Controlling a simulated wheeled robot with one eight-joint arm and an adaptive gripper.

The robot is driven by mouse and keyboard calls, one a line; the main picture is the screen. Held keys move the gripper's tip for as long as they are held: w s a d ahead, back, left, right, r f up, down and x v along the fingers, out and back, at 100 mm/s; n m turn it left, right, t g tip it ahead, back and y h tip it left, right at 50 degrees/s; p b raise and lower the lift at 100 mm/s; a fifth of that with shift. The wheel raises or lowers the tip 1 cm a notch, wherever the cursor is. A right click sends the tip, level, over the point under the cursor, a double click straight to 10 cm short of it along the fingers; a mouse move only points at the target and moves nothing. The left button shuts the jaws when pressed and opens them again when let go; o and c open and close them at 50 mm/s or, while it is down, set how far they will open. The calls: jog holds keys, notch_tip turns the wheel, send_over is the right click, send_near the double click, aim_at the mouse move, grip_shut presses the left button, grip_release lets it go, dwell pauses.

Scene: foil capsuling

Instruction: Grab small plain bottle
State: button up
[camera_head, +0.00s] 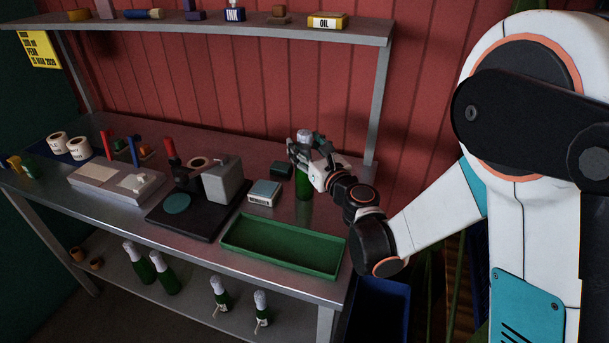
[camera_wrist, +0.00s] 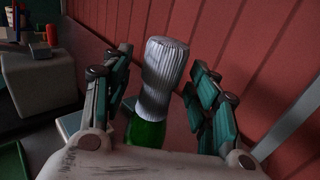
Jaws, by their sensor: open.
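A green bottle with a silver foil-covered neck (camera_head: 303,187) stands upright on the metal workbench, at the back right behind the green tray. My gripper (camera_head: 308,153) is at its upper part, with the fingers around the neck. In the wrist view the pleated silver foil top (camera_wrist: 163,75) stands between my two open fingers (camera_wrist: 160,110), with gaps on both sides. The green shoulder shows below the foil; the lower body is hidden by my gripper's palm. No label can be made out on it.
An empty green tray (camera_head: 284,265) lies at the bench's front right. A small pale box (camera_head: 264,193) and a black-based machine with a grey block (camera_head: 222,180) stand left of the bottle. Several foil-topped bottles (camera_head: 165,272) stand on the lower shelf. An upper shelf (camera_head: 270,35) overhangs the back.

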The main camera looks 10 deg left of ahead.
jog(key=shift+w+a, duration=0.35)
jog(key=shift+w, duration=0.1)
grip_shut()
